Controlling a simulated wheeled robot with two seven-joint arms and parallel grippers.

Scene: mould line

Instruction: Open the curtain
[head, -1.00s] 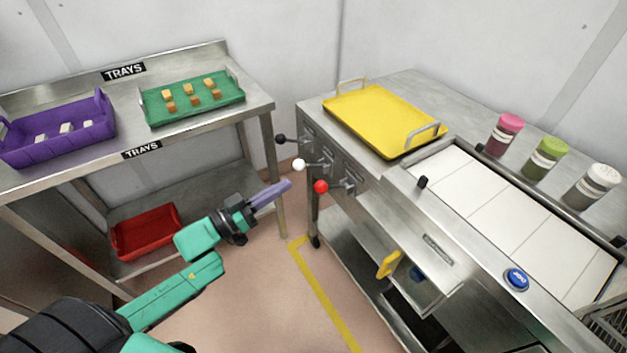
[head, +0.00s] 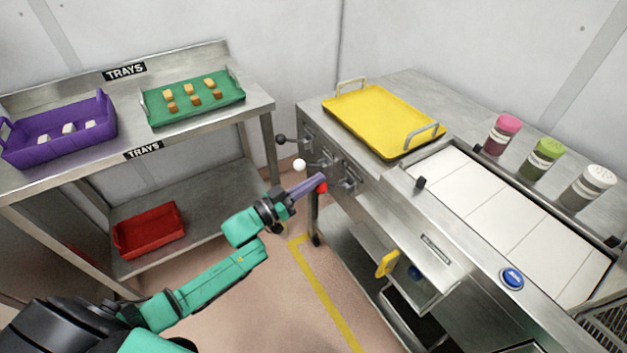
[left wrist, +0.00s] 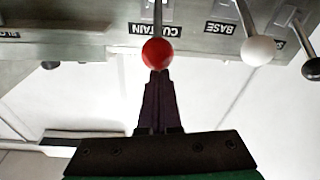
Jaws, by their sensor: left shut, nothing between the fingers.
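The lever with the red ball knob (head: 322,187) sticks out from the machine's left end. In the left wrist view the red knob (left wrist: 157,53) hangs on its rod beside a label (left wrist: 168,30) that reads as "CURTAIN", partly covered by the rod. My left gripper (head: 318,182) is shut and empty, its purple fingertips at the red knob. In the left wrist view the fingertips (left wrist: 160,74) meet the knob's lower edge; I cannot tell whether they touch. My right gripper is not in view.
A white-knobbed lever (head: 300,165), marked BASE, and a black-knobbed lever (head: 281,138) stand close by. A yellow tray (head: 385,120) lies on the machine. The tray table (head: 200,122) stands left. Open floor (head: 290,290) lies between.

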